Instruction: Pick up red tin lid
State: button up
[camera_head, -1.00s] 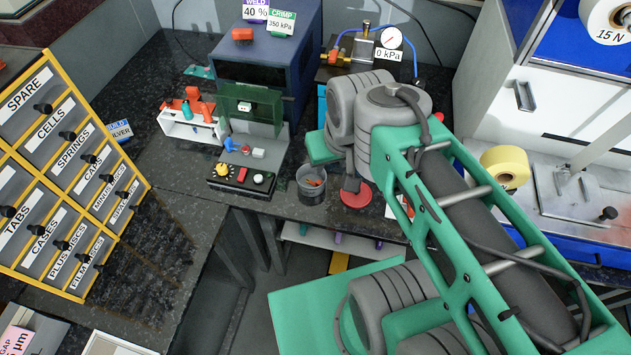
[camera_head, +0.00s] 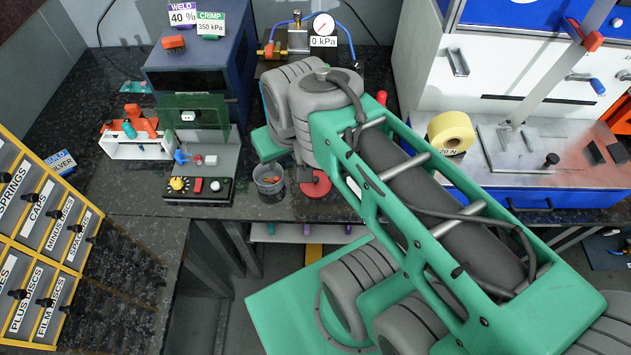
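The red tin lid (camera_head: 316,186) is a flat red disc on the dark speckled bench, near its front edge and just right of a small grey cup. My gripper (camera_head: 309,174) points down over the lid from behind my large grey wrist. Its grey end overlaps the back-left part of the lid in the picture. I cannot tell whether it touches the lid. The fingertips are too small and too hidden by my arm to show whether they are apart or closed.
The grey cup (camera_head: 269,182) holds small orange bits and stands close to the left of my gripper. A control box with knobs (camera_head: 200,189) is further left. A pressure gauge stand (camera_head: 299,45) is behind my wrist. A yellow tape roll (camera_head: 451,132) is at right.

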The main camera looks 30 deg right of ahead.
aim_at(321, 187)
jog(key=u, duration=2.4)
jog(key=k, duration=0.55)
jog(key=z, duration=0.1)
